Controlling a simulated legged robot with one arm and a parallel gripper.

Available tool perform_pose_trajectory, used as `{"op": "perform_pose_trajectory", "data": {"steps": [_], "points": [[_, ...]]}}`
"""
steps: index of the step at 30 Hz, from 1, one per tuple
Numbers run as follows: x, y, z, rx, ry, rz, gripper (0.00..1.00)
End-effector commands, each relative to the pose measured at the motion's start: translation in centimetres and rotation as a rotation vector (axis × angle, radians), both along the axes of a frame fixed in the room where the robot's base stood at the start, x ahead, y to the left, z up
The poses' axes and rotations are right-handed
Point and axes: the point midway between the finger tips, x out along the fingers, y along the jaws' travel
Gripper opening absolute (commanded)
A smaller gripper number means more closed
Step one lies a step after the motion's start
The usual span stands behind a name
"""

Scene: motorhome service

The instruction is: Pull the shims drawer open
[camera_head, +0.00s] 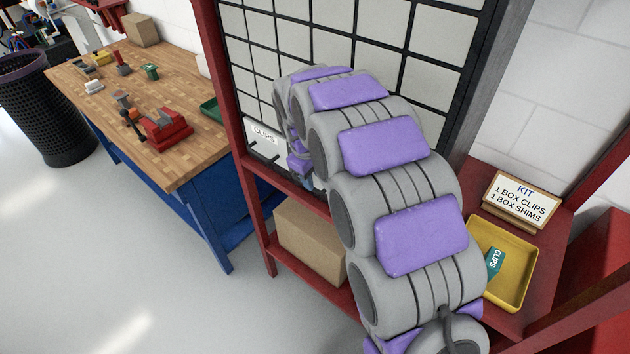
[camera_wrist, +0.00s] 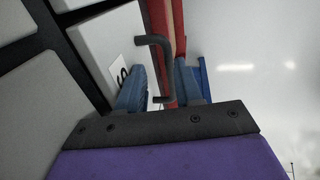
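The drawer wall (camera_head: 345,35) has white fronts in a black grid. In the wrist view a white front (camera_wrist: 110,35) carries a label (camera_wrist: 119,73) on which only an "S" shows. A black bar handle (camera_wrist: 167,62) stands out from it. My gripper (camera_wrist: 163,85) has its two blue fingers apart, one on each side of the handle; I cannot tell if they touch it. In the head view my arm hides most of my gripper (camera_head: 307,178) and the drawer in front of it. A drawer labelled CLIPS (camera_head: 264,134) shows just left of my gripper.
A yellow tray (camera_head: 524,253) holding a teal CLIPS box (camera_head: 495,261) sits on the red shelf at right, by a KIT sign (camera_head: 520,199). A cardboard box (camera_head: 305,240) is on the lower shelf. A workbench (camera_head: 185,165) stands left; the floor before it is clear.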

Motion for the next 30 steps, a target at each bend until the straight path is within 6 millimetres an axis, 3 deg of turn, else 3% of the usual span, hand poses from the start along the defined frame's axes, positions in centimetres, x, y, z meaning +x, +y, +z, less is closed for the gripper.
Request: {"op": "perform_pose_trajectory", "data": {"steps": [4,15,27,30], "points": [[0.2,0.4,-1.4,-0.005,0.0,0.003,0.38],[0.1,-1.6,-1.4,0.015,-0.003,0.003,0.37],[0.3,-0.2,-1.5,0.001,-0.006,0.003,0.0],[0.4,-0.3,-1.5,0.005,-0.006,0.002,0.0]]}}
